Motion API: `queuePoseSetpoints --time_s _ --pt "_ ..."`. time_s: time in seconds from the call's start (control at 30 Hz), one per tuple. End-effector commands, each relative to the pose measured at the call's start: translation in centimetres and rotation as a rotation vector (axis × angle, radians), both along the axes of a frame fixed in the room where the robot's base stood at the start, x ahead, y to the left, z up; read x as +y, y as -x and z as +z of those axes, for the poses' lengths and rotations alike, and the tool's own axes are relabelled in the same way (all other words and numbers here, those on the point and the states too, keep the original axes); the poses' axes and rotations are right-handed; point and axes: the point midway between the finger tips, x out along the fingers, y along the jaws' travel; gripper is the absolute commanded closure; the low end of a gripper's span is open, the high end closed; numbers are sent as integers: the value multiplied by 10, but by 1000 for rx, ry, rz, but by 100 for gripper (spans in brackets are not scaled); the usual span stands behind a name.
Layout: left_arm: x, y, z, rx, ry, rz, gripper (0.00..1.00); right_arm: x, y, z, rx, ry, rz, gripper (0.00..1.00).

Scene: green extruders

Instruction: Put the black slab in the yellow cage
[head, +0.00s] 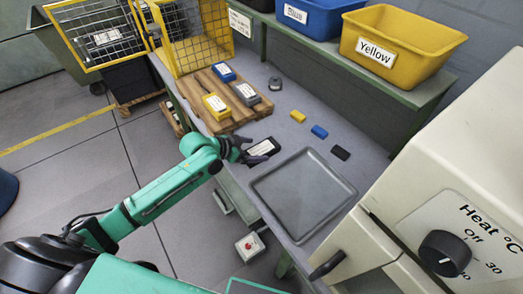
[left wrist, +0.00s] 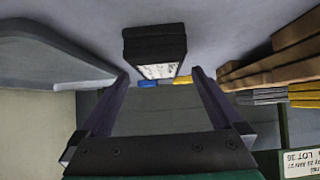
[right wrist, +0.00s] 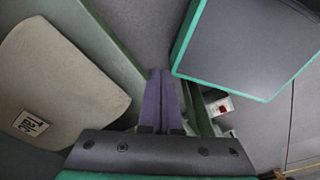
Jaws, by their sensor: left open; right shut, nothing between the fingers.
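The black slab (head: 265,147), with a white label on it, lies on the grey bench between the wooden board and the grey tray. My left gripper (head: 249,152) is open right beside it. In the left wrist view the slab (left wrist: 154,45) is just ahead of the open left fingers (left wrist: 160,80), roughly in line with the gap. I cannot tell whether they touch it. The yellow cage (head: 203,51) stands at the bench's far left end, its wire door (head: 97,36) swung out to the left. My right gripper (right wrist: 166,95) is shut and empty, seen only in the right wrist view.
A wooden board (head: 236,114) holds yellow, blue and grey labelled slabs. A grey tray (head: 302,234) lies in front, near a cream heater (head: 440,170). Small yellow, blue and black (head: 340,153) blocks lie behind. Blue and yellow (head: 400,43) bins stand on the shelf.

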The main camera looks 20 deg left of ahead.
Motion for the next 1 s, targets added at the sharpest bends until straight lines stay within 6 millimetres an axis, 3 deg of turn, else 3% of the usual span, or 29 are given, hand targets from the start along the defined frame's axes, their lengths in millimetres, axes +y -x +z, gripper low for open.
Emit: queuePoseSetpoints --time_s 0.17,0.4,0.47,0.67,0.7,1.0 --pt "-18 -20 -18 -1 3 3 0 -1 -1 7 -1 1 0 100" --pt "-20 -23 -23 -1 0 1 0 -5 -1 7 -2 7 1 100" --pt "-20 -23 -23 -1 0 1 19 -6 -1 7 -3 8 1 100" --pt "-20 -23 -23 -1 1 1 96 -6 -1 7 -3 9 0 100" --pt "-20 -23 -22 -3 1 2 100 -6 -1 7 -3 9 0 100" --pt "-20 -23 -17 -4 2 2 100 -6 -1 7 -2 9 0 100"
